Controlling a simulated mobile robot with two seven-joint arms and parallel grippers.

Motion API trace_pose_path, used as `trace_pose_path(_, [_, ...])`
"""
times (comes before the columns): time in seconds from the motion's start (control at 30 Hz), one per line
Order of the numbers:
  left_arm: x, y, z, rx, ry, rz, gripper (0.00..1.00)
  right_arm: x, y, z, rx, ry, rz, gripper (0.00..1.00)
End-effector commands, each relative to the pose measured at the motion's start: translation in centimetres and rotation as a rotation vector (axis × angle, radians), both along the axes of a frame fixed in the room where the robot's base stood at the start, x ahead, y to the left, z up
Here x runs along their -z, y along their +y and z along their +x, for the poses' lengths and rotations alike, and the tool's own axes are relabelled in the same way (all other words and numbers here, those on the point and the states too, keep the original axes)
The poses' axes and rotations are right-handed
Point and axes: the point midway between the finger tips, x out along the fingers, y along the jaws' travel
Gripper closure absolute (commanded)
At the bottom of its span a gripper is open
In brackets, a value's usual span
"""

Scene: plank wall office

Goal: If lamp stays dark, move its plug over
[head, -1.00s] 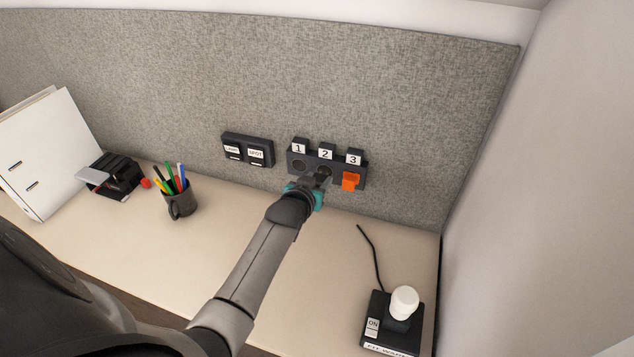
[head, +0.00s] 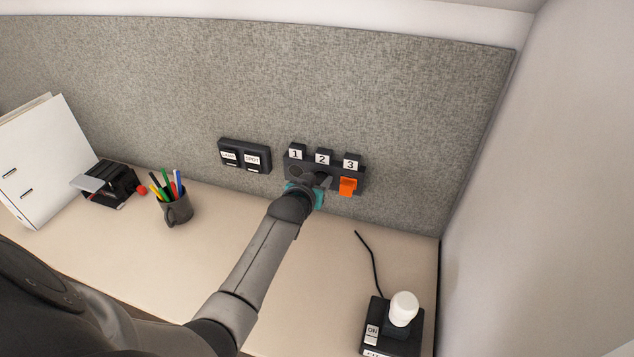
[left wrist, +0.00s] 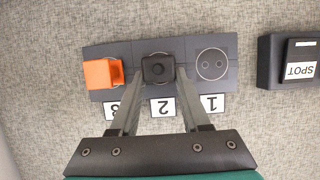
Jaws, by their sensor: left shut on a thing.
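A dark socket strip (head: 325,171) on the grey partition has sockets labelled 1, 2 and 3. It shows upside down in the left wrist view (left wrist: 195,88). A black plug (left wrist: 157,68) is at socket 2, between the fingers of my left gripper (left wrist: 160,74), which is shut on it. I cannot tell how deep the plug sits. An orange plug (left wrist: 102,73) is at socket 3; socket 1 (left wrist: 211,64) is empty. The lamp (head: 403,308), a white bulb on a black base marked ON, stands at the desk's right; no clear glow shows. My right gripper is not in view.
Two switches, one labelled SPOT (head: 255,160), are mounted left of the strip. A pen cup (head: 177,209), a black desk item (head: 112,186) and a white binder (head: 45,160) stand at the left. The lamp's cord (head: 371,262) lies on the desk. The desk's middle is otherwise clear.

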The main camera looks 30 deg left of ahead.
Motion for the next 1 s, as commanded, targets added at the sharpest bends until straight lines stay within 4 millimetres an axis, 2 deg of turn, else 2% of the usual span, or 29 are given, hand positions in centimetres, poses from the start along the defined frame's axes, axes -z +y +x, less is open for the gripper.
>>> trace_pose_path(0.03, [-0.2, 0.0, 0.1, 0.0, -0.003, 0.001, 0.5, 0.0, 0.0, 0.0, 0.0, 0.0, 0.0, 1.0])
trace_pose_path(0.3, [-0.1, 0.0, 0.0, 0.0, -0.002, 0.0, 0.2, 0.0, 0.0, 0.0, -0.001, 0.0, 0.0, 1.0])
trace_pose_path(0.33, [-0.1, 0.0, 0.0, 0.0, -0.002, 0.0, 0.19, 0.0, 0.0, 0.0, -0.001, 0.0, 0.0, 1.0])
trace_pose_path(0.67, [-0.2, -0.1, -0.3, 0.0, 0.0, 0.0, 0.19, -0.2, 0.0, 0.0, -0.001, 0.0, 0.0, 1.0])
trace_pose_path(0.83, [-0.9, -0.5, -1.8, 0.001, -0.001, 0.0, 0.19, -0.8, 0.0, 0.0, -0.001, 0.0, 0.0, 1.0])
trace_pose_path(1.0, [-1.9, -1.0, -4.2, 0.001, 0.001, -0.001, 0.19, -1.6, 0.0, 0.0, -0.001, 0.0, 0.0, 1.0])
